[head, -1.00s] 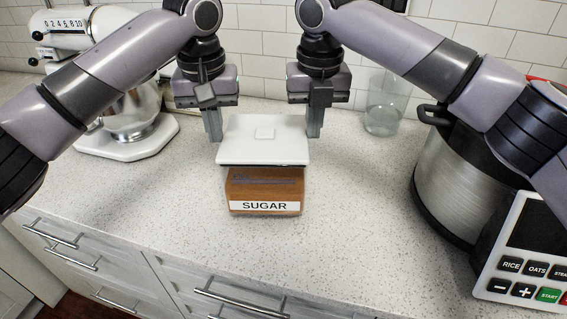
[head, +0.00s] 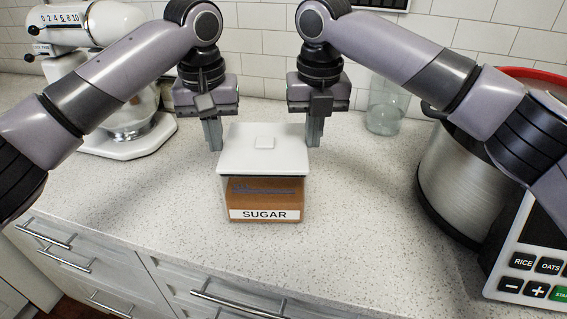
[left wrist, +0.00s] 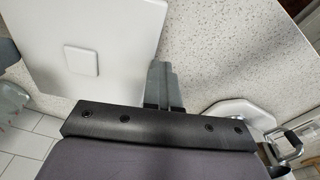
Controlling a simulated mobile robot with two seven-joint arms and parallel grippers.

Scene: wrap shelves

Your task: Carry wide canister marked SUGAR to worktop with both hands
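The sugar canister (head: 266,192) is a wide brown box with a white SUGAR label on its front and a flat white lid (head: 262,152). It is upright between my two grippers. My left gripper (head: 214,135) has its fingers together, pointing down along the lid's left side. My right gripper (head: 314,132) likewise points down along the right side. Both fingertips look close against the sides; exact contact is hidden by the lid. Whether the canister's base touches the worktop (head: 370,220) is not clear. The left wrist view shows the lid (left wrist: 120,25) beside the left fingers (left wrist: 163,85).
A stand mixer (head: 125,140) is at the left back. A clear glass jar (head: 387,108) stands behind on the right. A steel pot (head: 455,180) and a cooker with a button panel (head: 535,265) occupy the right. Worktop in front and beside the canister is clear.

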